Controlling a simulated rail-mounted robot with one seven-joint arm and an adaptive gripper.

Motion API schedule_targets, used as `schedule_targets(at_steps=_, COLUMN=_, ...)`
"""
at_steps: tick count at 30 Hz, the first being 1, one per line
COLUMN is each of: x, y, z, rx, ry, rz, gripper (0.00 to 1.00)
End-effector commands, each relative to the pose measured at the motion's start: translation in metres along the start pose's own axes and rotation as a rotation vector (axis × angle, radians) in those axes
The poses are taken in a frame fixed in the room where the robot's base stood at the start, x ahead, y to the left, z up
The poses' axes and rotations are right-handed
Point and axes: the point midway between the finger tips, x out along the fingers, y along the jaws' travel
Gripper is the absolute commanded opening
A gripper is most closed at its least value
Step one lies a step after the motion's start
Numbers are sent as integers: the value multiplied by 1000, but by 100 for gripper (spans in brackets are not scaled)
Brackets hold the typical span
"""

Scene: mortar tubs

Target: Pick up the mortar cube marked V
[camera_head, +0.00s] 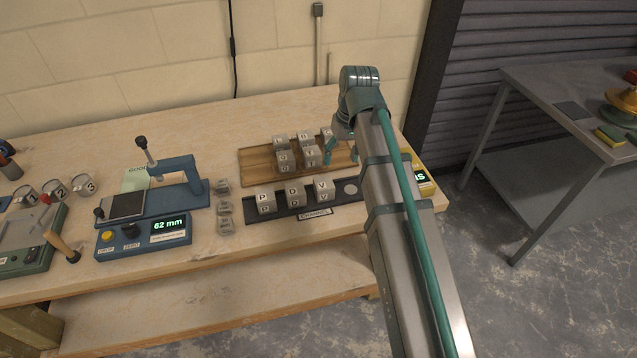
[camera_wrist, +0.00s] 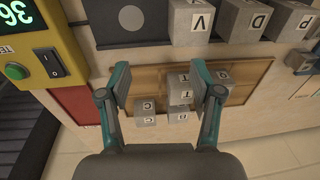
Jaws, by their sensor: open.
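The cube marked V (camera_head: 323,190) is grey and sits upright at the right of the row in the dark rack (camera_head: 274,219). It also shows at the top of the wrist view (camera_wrist: 194,24). My gripper (camera_head: 331,151) is open and empty over the right part of the wooden tray, behind the rack. In the wrist view my gripper (camera_wrist: 163,82) has its fingers spread above other grey cubes, one marked T (camera_wrist: 180,92). The V cube lies beyond the fingertips, apart from them. My arm hides the rack's right end in the head view.
Cubes P (camera_head: 265,200) and D (camera_head: 294,194) stand left of V. An empty round spot (camera_wrist: 131,17) is on its other side. The wooden tray (camera_head: 256,170) holds several cubes. A blue tester (camera_head: 145,238) stands left; a yellow scale-like box (camera_wrist: 38,52) stands right of the rack.

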Motion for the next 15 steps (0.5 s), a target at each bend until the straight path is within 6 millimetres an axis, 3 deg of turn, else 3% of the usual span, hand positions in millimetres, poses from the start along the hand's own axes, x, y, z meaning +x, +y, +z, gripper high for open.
schedule_targets(at_steps=1, x=-6, y=-15, z=4, rx=1, ry=-21, rz=24, gripper=65)
schedule_targets(at_steps=6, x=-10, y=-40, z=14, rx=21, ry=-64, rz=84, gripper=65)
schedule_targets(at_steps=11, x=-4, y=-45, z=17, rx=30, ry=-76, rz=103, gripper=65)
schedule_targets(at_steps=15, x=13, y=-43, z=19, rx=30, ry=-77, rz=102, gripper=65)
